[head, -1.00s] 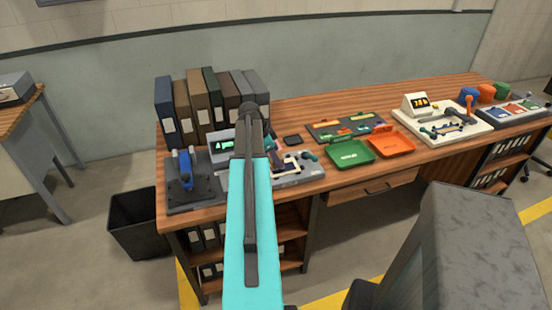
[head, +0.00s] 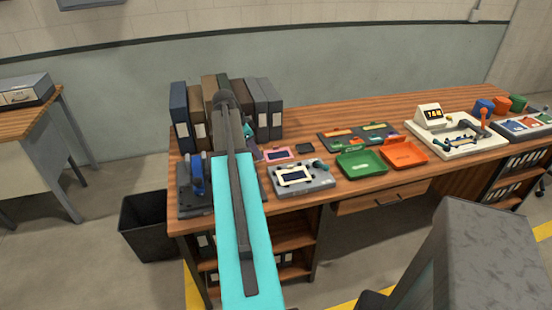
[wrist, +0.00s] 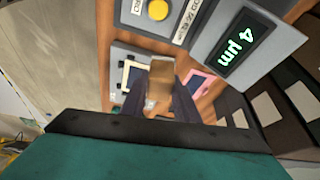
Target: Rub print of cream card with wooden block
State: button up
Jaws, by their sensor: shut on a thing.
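My gripper (wrist: 161,98) is shut on the tan wooden block (wrist: 161,78) in the wrist view, with dark fingers on both sides of it. The cream card (head: 295,176), with a dark panel in its middle, lies on a grey plate device (head: 318,181) in the head view. In the wrist view the cream card (wrist: 133,76) is partly hidden behind the block and a finger. The block appears held above the bench; I see no contact with the card. In the head view my arm hides most of the gripper and the block.
A pink-framed card (head: 277,154) lies behind the grey device. A display reading 4 µm (wrist: 237,46) stands close by in the wrist view. Upright binders (head: 262,105) line the back, and a blue-handled tool (head: 197,180) stands left. Green (head: 362,164) and orange (head: 403,153) trays lie right.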

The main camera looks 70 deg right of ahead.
jog(key=w+a+r+n+t+h, duration=0.1)
jog(key=w+a+r+n+t, duration=0.3)
jog(key=w+a, duration=1)
jog(key=w+a+r+n+g, duration=0.1)
jog(key=w+a+r+n, duration=0.3)
jog(key=w+a, duration=1.05)
jog(key=a+r+n+t+y, duration=0.1)
jog(key=a+n+t+y, duration=0.1)
jog(key=a+n, duration=0.7)
jog(key=a+r+n+t+y, duration=0.2)
jog(key=a+n, duration=0.7)
jog(key=a, duration=1.5)
jog(key=shift+w+a+r+t+b, duration=0.2)
jog(key=shift+w+a+t+b, duration=0.1)
jog(key=shift+w+a+b, duration=0.1)
jog(key=shift+s, duration=0.1)
